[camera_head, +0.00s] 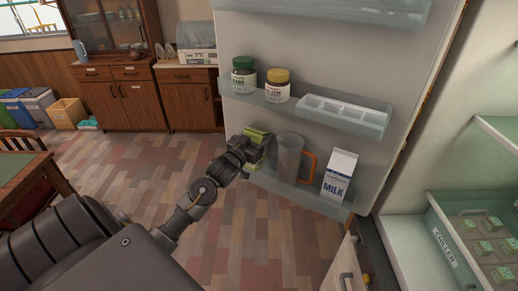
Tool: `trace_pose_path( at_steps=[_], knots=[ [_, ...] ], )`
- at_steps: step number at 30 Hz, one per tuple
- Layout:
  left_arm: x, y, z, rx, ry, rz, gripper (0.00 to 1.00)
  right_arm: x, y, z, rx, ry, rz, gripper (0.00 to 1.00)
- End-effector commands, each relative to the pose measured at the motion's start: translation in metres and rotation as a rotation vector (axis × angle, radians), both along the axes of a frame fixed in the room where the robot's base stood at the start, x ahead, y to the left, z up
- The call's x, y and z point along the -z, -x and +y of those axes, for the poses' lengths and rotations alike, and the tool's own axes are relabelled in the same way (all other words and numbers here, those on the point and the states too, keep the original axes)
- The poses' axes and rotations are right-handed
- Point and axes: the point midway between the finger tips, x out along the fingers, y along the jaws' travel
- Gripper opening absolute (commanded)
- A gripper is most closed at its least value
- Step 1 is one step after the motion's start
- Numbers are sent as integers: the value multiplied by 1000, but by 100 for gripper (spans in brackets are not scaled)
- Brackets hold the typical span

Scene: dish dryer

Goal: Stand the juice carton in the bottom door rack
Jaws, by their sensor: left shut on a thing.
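My left gripper (252,149) is at the left end of the fridge door's bottom rack (318,201). It is shut on a small green and yellow carton (257,134), which I take to be the juice carton. The gripper hides most of it, and its label does not show. The carton is over or in the rack's left end; I cannot tell whether its base touches the rack floor. My right gripper is not in view.
A clear pitcher (288,155) with an orange handle stands in the bottom rack just right of the carton. A milk carton (339,174) stands farther right. The middle rack above holds a green-lidded jar (244,78), a yellow-lidded jar (277,88) and a white tray (343,112).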

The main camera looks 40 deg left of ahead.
Motion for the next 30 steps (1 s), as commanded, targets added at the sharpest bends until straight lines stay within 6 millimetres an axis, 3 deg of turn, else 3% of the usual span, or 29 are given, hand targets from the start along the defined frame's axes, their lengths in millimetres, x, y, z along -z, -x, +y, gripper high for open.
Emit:
trace_pose_path(
  at_steps=[1, 3, 4, 9, 20, 30],
  knots=[
    [43, 3, -8, 13, 4, 93, 0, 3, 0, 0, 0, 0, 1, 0],
    [43, 3, -7, 13, 5, 93, 0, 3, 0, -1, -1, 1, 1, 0],
    [45, 3, -7, 13, 5, 97, 70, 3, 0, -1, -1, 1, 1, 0],
    [40, 3, -7, 11, 4, 89, 90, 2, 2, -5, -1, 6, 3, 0],
    [34, 10, -5, 9, 3, 79, 90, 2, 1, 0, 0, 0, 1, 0],
    [36, 76, -11, 8, 3, 79, 90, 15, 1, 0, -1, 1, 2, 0]
  ],
)
